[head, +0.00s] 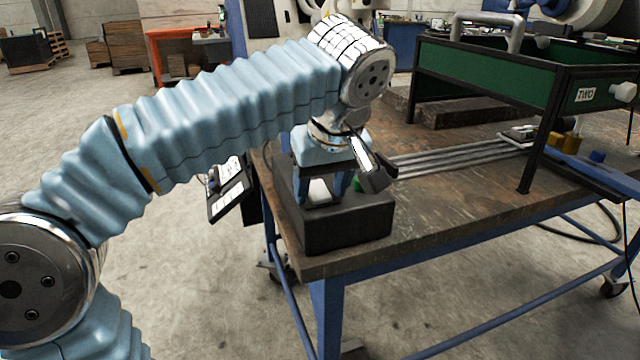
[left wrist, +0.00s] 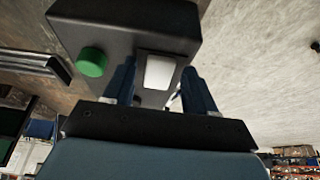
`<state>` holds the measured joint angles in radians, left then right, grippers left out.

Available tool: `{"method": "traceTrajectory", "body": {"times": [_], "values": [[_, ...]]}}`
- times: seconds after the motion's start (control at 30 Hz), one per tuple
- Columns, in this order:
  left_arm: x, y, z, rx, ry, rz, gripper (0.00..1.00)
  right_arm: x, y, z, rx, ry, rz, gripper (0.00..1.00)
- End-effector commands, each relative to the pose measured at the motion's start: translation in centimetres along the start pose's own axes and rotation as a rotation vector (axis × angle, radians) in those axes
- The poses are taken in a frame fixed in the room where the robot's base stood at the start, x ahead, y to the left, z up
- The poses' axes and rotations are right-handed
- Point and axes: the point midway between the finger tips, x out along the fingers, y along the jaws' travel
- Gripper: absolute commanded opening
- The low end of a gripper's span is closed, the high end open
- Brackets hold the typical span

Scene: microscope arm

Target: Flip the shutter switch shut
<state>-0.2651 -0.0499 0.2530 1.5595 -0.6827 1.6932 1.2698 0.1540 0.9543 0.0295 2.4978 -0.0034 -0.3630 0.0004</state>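A black control box (head: 350,226) stands on the near left corner of the workbench; its dark body also fills the upper part of the left wrist view (left wrist: 120,14). It carries a white rocker switch (head: 319,192), which shows in the left wrist view as a pale rectangle (left wrist: 159,73). Beside the switch is a green round button (left wrist: 92,62), mostly hidden in the head view. My left gripper (head: 321,197) points down over the box. Its two blue fingers are apart, one on each side of the switch, with nothing held. I cannot tell whether they touch the box. My right gripper is not in view.
The worn workbench (head: 440,212) has free room right of the box. Metal rods (head: 455,158) lie farther back. A green-sided rack (head: 480,75) stands at the back right. A tablet-like panel (head: 231,194) hangs at the bench's left side.

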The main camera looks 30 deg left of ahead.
Motion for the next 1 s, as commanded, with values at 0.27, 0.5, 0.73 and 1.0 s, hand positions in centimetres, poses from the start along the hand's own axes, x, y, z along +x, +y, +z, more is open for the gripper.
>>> {"method": "traceTrajectory", "body": {"times": [0.27, 0.5, 0.73, 1.0], "values": [[0.0, 0.0, 0.0, 0.000, 0.000, 0.000, 0.12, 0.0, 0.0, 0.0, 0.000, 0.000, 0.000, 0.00], [-0.5, -0.1, -0.6, -0.002, -0.063, -0.004, 0.04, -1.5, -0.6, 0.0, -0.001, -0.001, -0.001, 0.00], [0.0, 0.0, -1.2, -0.005, -0.331, -0.004, 0.04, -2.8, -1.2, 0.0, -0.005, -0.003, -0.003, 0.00], [0.0, 0.0, -1.4, 0.000, -0.401, 0.000, 0.03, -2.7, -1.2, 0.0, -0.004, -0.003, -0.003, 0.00]]}}
